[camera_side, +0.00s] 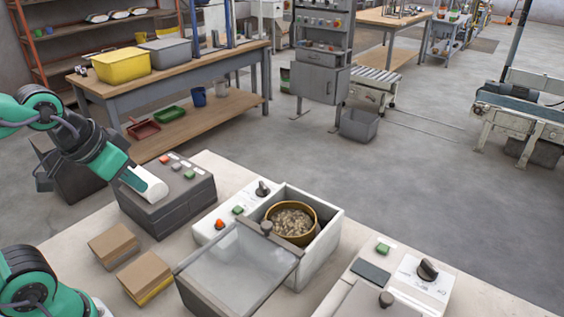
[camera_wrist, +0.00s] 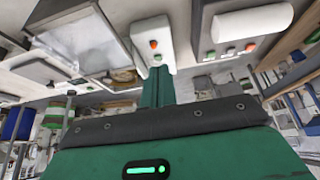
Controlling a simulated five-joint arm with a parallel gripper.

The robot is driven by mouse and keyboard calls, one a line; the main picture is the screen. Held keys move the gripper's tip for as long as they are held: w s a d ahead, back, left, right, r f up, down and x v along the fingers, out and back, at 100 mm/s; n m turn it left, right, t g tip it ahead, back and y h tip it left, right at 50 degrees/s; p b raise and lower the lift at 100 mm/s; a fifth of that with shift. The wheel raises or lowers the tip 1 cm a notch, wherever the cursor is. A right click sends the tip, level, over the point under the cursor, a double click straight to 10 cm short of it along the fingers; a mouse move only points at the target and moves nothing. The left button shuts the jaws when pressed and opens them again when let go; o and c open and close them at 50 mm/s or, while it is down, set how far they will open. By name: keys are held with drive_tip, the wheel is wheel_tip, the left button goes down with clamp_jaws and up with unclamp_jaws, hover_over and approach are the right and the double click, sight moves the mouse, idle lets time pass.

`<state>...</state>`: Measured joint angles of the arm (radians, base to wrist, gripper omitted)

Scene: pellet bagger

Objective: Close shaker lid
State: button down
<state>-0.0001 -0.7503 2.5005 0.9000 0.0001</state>
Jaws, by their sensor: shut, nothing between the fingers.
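The shaker is a white box (camera_side: 327,228) with a brass-rimmed sieve (camera_side: 290,207) of brownish pellets inside. Its clear, dark-edged lid (camera_side: 238,268) is off the box opening, to the front left, leaving the sieve uncovered. A round knob (camera_side: 267,228) shows at the lid's edge by the sieve. The lid also shows at upper left in the wrist view (camera_wrist: 85,38). My gripper (camera_side: 128,180) is to the left of the shaker, above the dark sealer-like unit, apart from the lid. In the wrist view its green fingers (camera_wrist: 157,85) are together and empty.
Brown blocks (camera_side: 114,243) lie in front. Another machine (camera_side: 400,280) with a dial is at the right. The air above the shaker is clear.

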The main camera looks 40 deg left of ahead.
drive_tip(key=c, duration=1.5)
unclamp_jaws()
drive_tip(key=o, duration=0.3)
drive_tip(key=shift+w+d+r, duration=0.15)
drive_tip(key=shift+w, duration=0.1)
drive_tip(key=m+g, duration=0.3)
drive_tip(key=g, duration=0.3)
hover_over(267, 224)
wheel_tip(267, 224, down, 2)
drive_tip(key=shift+f, duration=0.25)
drive_tip(key=shift+f, duration=3.9)
